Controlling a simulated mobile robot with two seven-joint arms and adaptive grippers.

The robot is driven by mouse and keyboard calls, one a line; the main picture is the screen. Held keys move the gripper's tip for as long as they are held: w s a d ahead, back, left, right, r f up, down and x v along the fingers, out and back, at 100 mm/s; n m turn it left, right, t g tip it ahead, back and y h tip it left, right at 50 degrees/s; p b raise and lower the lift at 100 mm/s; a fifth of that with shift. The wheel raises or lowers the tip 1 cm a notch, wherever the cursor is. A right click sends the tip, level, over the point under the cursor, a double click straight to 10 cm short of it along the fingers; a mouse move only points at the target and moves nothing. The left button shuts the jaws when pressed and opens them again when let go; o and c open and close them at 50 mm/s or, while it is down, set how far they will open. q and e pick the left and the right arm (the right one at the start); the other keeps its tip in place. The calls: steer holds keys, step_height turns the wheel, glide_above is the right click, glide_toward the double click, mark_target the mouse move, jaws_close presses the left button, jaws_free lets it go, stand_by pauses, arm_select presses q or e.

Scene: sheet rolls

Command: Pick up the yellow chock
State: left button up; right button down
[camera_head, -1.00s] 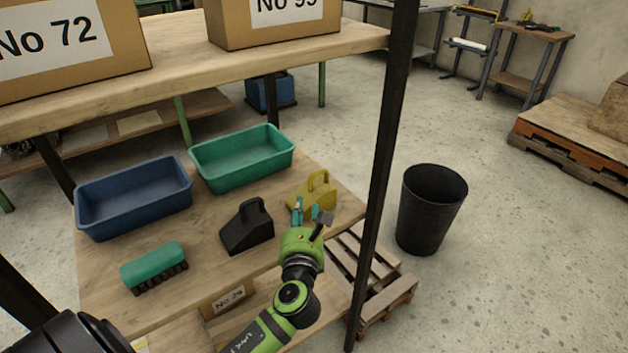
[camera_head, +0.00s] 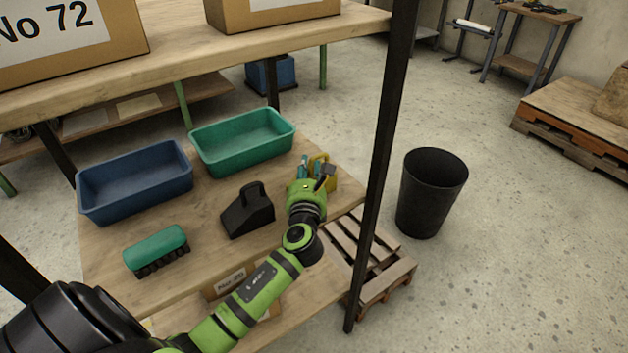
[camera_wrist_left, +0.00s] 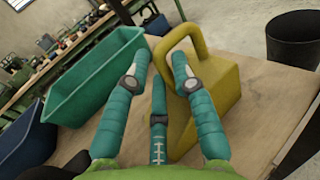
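The yellow chock (camera_head: 329,176) stands on the wooden shelf board near its right end, partly hidden behind my left gripper (camera_head: 315,168) in the head view. In the left wrist view the chock (camera_wrist_left: 217,100) shows large, with its loop handle toward the top. My left gripper (camera_wrist_left: 158,62) has its teal fingers spread, one on each side of the handle's near left part; the right finger overlaps the handle opening. I cannot tell whether any finger touches the chock. My right gripper is not in view.
A black chock (camera_head: 247,212), a green brush (camera_head: 157,248), a blue bin (camera_head: 134,205) and a green bin (camera_head: 243,160) share the board. A dark upright post (camera_head: 378,180) stands close right of my left gripper. An upper shelf (camera_head: 200,50) lies above. A black bucket (camera_head: 430,195) stands on the floor.

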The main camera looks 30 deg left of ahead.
arm_select(q)
jaws_close()
steer(key=shift+r, duration=0.1)
